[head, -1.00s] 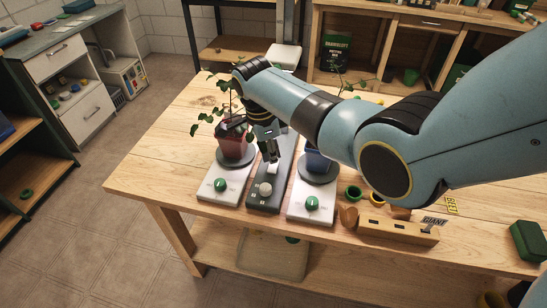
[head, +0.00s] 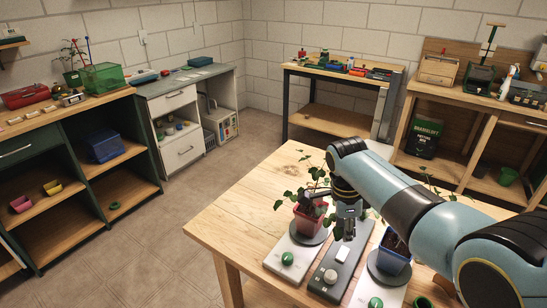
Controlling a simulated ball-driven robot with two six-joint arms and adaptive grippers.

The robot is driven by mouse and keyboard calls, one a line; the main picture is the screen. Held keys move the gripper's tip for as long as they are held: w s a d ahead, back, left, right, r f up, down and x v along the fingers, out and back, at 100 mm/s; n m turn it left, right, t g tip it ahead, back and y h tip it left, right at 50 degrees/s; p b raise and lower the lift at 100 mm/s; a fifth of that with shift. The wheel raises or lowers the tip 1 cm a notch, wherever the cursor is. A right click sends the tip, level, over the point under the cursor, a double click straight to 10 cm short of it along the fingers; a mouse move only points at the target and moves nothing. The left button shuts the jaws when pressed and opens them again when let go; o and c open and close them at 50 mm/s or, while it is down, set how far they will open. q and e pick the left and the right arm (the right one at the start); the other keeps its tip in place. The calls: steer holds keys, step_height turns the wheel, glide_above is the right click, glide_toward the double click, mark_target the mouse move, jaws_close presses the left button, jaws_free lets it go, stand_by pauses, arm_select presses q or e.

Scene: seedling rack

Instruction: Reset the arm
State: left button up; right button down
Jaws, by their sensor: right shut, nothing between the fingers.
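My right gripper (head: 345,228) is shut and empty. A red pot (head: 308,222) with a leafy seedling stands on a white base with a green knob (head: 287,258), just left of the gripper. A blue pot (head: 391,258) stands on a second white base to the right, partly hidden by my right arm. My left gripper is not in view.
The wooden table (head: 225,225) has bare room at its left and back. A dark green shelf unit (head: 85,160) stands at the left, with a grey-topped cabinet (head: 188,85) beside it. A workbench (head: 340,78) and a wooden shelf (head: 470,100) stand behind. Open floor lies between.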

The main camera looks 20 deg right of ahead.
steer(key=shift+s+f+n, duration=0.15)
steer(key=shift+s+n, duration=0.3)
steer(key=shift+n, duration=0.05)
steer(key=s+a+r+n+t, duration=0.2)
steer(key=s+r+n, duration=0.5)
steer(key=s+n, duration=0.5)
steer(key=s+a+r+n+t, duration=0.1)
steer(key=s+r+n+t, duration=0.1)
steer(key=s+r+n, duration=0.75)
steer(key=s+d+f+b, duration=0.15)
steer(key=f+b, duration=0.25)
steer(key=f, duration=1)
steer(key=s+f+g+b, duration=0.1)
steer(key=s+f+b, duration=0.25)
steer(key=f, duration=1.05)
steer(key=s+d+f+b, duration=0.15)
steer(key=f+b, duration=0.35)
steer(key=f, duration=0.9)
steer(key=s+f+b, duration=0.4)
steer(key=s+f, duration=0.5)
steer(key=f, duration=0.2)
steer(key=s+f+g+y+b, duration=0.1)
steer(key=s+f+b, duration=0.3)
steer(key=s+f, duration=0.5)
step_height(320, 180, down, 3)
steer(key=shift+d+r, duration=0.2)
